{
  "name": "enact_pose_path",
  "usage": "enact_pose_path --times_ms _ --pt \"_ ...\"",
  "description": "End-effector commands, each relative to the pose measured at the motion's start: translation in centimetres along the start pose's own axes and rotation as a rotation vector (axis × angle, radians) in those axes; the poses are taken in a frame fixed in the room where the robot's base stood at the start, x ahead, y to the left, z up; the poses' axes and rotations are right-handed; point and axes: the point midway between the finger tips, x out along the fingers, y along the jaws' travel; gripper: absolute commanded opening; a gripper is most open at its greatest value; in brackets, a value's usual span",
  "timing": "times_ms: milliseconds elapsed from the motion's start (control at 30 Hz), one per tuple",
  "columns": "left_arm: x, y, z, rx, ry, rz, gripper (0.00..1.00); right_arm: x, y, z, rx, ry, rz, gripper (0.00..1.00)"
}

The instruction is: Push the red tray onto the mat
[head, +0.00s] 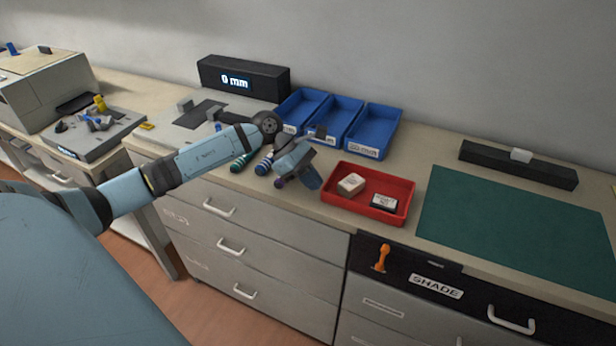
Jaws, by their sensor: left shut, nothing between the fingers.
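The red tray (341,203) lies on the counter with a pale block (351,184) and a small dark box with a white label (384,202) inside it. The dark green mat (515,228) lies flat to the right of the tray, with a narrow strip of counter between them. My left gripper (311,181) is shut and empty, low over the counter at the tray's left side. I cannot tell whether its fingers touch the tray's wall. My right gripper is not in view.
Blue bins (373,130) stand behind the tray. Two tools with striped handles (264,163) lie left of my gripper. A black bar with a white block (518,165) lies behind the mat. The counter's front edge is close to the tray. The mat is bare.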

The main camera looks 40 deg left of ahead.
Motion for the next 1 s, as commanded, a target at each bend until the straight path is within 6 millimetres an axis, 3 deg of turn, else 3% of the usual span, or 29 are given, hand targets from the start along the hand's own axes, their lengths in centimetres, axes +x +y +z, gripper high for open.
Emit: enact_pose_path --times_ms 200,367,1000 --pt "0.2 0.0 0.1 0.001 -0.001 0.000 0.00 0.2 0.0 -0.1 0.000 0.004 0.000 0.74" --pt "2.5 0.0 2.1 0.007 -0.003 -0.001 0.00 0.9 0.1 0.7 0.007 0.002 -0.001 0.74" --pt "16.1 0.0 15.8 0.006 -0.003 -0.002 0.00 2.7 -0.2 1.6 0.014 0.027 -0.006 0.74"
